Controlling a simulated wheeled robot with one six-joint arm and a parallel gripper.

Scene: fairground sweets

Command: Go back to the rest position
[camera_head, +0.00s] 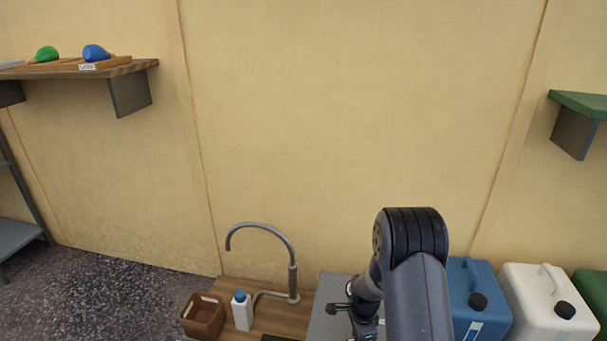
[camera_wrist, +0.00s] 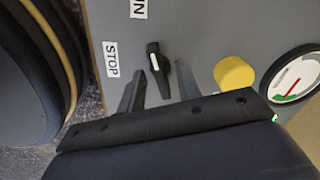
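My arm rises at the lower right of the head view, folded at a dark joint. My gripper (camera_wrist: 160,68) points at a grey panel (camera_wrist: 215,40) in the wrist view. Its two fingers stand apart with a gap between them. A black switch lever (camera_wrist: 158,70) with a white mark shows in line with that gap; I cannot tell whether the fingers touch it. In the head view my gripper (camera_head: 346,306) is small, near the grey box (camera_head: 325,318), and partly hidden by my arm.
A yellow knob (camera_wrist: 234,73) and a dial gauge (camera_wrist: 291,84) sit on the panel. A tap (camera_head: 292,275), a white bottle (camera_head: 242,312) and a brown basket (camera_head: 203,316) stand left. Blue (camera_head: 475,295) and white (camera_head: 540,300) canisters stand right. A shelf (camera_head: 130,68) hangs left.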

